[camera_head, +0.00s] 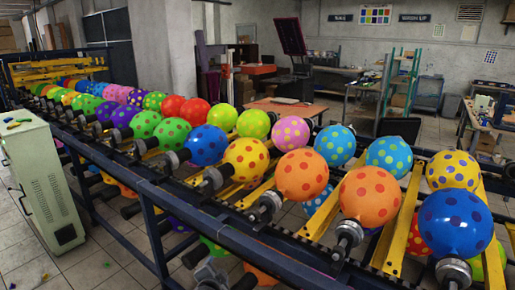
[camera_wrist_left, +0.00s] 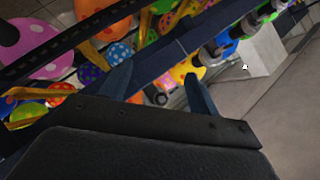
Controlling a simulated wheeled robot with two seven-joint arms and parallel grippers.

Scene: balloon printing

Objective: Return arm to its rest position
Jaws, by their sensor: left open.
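My right gripper is in neither view. Polka-dotted balloons sit in rows on the line, among them an orange one (camera_head: 370,196), a blue one (camera_head: 455,222) and a yellow one (camera_head: 246,160).
The dark blue rail (camera_head: 150,195) runs diagonally close to my left gripper. A pale green cabinet (camera_head: 45,185) stands at the left. Tiled floor (camera_head: 115,255) is open between the cabinet and the line. Tables and shelves stand at the back.

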